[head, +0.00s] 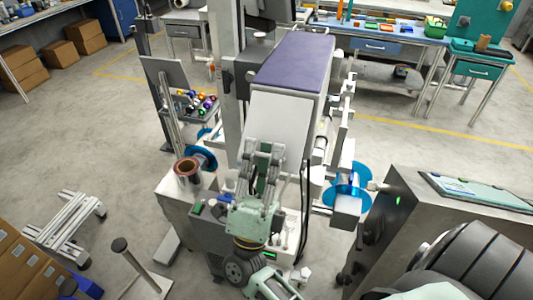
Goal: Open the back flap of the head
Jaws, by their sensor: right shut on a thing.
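The head (292,62) is a tall box with a purple top, standing on a machine in the middle of the head view. Its back flap (278,117) is the pale panel on the side facing me, sloping down from the purple top. My right gripper (265,151) is at the lower edge of this flap and is shut on it. The fingers cover the part they hold, so the exact grip is hidden. I cannot tell whether a gap shows behind the flap. My left gripper is not in view.
Blue reels stand left (202,158) and right (349,183) of the machine. A brown roll (187,168) sits at its left. A grey cabinet (415,205) stands close on the right. A metal stand (65,220) is at the left.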

